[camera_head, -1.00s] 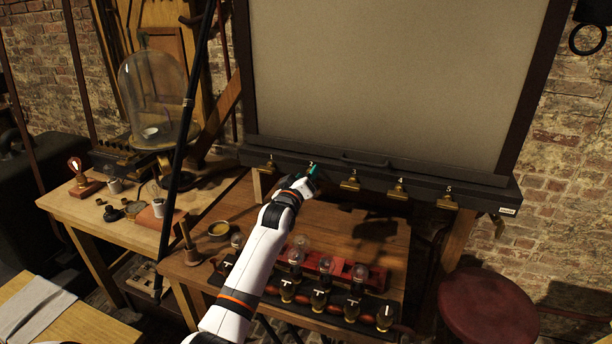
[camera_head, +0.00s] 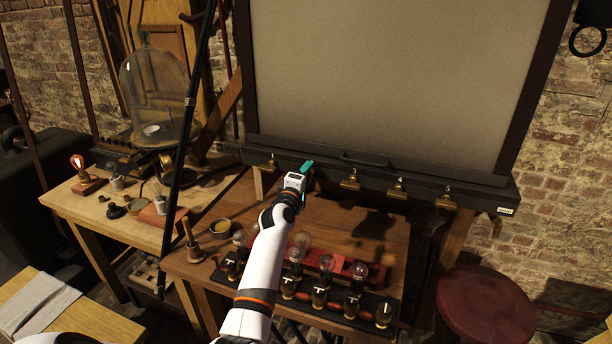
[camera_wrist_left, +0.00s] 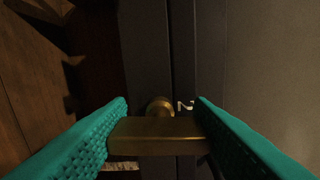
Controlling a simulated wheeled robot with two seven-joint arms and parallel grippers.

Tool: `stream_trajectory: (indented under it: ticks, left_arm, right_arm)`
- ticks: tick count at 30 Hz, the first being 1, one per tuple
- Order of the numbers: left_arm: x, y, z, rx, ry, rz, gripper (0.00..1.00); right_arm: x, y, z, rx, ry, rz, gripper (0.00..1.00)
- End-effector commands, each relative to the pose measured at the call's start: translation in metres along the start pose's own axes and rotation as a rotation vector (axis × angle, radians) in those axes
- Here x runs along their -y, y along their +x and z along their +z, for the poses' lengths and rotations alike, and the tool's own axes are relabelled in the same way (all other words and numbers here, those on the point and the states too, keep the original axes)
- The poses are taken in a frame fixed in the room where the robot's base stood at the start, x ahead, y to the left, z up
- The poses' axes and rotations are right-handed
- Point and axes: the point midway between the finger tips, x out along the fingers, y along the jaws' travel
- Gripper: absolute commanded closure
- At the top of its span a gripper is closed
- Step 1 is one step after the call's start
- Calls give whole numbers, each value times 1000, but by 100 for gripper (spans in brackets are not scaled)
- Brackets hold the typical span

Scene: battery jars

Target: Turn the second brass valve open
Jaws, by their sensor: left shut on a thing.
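The second brass valve (camera_wrist_left: 155,136) shows in the left wrist view, with a brass bar handle on a round stem. A figure 2 is marked beside it on the dark rail (camera_wrist_left: 144,45). My left gripper (camera_wrist_left: 161,108) is shut on this handle, one teal finger at each end. The bar lies across the rail's length. In the head view my left gripper (camera_head: 305,168) is at the rail and hides the valve. Brass valves one (camera_head: 268,164), three (camera_head: 350,180), four (camera_head: 397,188) and five (camera_head: 446,199) hang along the same rail. My right gripper is not in view.
A large pale panel (camera_head: 400,75) rises above the rail. Below my left arm, a wooden table (camera_head: 345,225) holds glass bulbs (camera_head: 360,270) and a row of dark knobs (camera_head: 320,297). A red stool (camera_head: 485,305) stands at right. A glass dome (camera_head: 155,90) stands at left.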

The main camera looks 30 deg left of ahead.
Motion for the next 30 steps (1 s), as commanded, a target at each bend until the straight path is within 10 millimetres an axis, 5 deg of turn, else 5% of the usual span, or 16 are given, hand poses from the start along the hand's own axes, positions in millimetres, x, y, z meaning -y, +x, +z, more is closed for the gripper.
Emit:
stream_trajectory:
  ticks: [23, 24, 27, 30]
  left_arm:
    - [-2, 0, 0, -1, -99, 2, 76]
    - [-2, 0, 0, -1, -99, 2, 46]
    - [-1, 0, 0, 0, -98, 2, 31]
    - [-1, 0, 0, 0, -97, 1, 31]
  right_arm:
    - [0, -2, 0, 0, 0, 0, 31]
    - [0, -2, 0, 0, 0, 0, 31]
    - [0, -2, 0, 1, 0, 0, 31]
    - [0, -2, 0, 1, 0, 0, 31]
